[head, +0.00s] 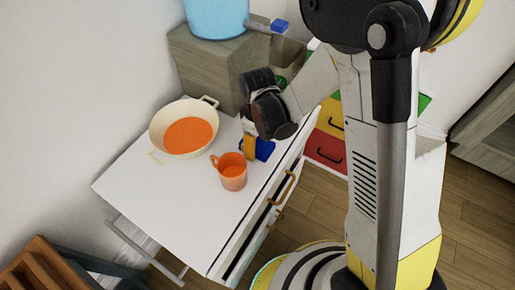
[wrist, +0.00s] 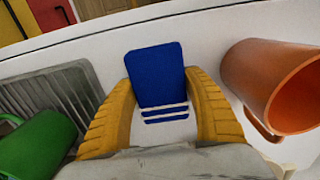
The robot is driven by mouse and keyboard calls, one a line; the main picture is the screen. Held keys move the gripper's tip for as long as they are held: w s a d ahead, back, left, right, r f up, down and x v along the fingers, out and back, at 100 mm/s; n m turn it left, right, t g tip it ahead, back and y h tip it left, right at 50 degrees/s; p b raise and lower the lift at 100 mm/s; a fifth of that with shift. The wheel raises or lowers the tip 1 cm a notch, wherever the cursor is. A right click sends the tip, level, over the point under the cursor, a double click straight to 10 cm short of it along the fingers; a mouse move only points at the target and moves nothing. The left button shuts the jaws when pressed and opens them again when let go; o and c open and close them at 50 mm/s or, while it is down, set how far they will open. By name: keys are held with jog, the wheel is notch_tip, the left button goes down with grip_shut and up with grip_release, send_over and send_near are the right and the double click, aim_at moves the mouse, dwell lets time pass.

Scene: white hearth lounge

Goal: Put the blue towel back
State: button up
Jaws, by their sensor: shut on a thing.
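The blue towel (head: 264,149) is a small, flat-looking blue piece at the right edge of the white counter. In the wrist view the towel (wrist: 157,75) shows white stripes at its near end and sits between the yellow fingers. My gripper (head: 250,148) points down at the counter and is shut on the towel; the fingers also show in the wrist view (wrist: 163,92). The arm hides part of the towel in the head view. I cannot tell whether the towel touches the counter.
An orange mug (head: 232,172) stands close beside the gripper. A cream pan (head: 158,128) with an orange inside is farther left. A green cup (wrist: 38,146) and a grey rack (wrist: 62,98) are left in the wrist view. The counter's front left is clear.

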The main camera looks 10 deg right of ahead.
aim_at(258, 143)
jog(key=shift+f, duration=0.35)
jog(key=o, duration=0.8)
jog(key=shift+f, duration=0.1)
jog(key=o, duration=0.4)
notch_tip(258, 143, up, 13)
jog(key=p, duration=0.6)
jog(key=shift+s+d+r+m+t, duration=1.2)
jog(key=shift+s+d+r+m, duration=0.6)
jog(key=shift+d+r, duration=0.7)
jog(key=shift+s+d+r+m+t, duration=1.2)
jog(key=shift+s+d+r+m, duration=0.7)
jog(key=shift+r, duration=1.05)
jog(key=shift+s+d+r+m+t, duration=1.2)
jog(key=shift+s+d+r+m, duration=0.4)
jog(key=shift+d+r, duration=0.95)
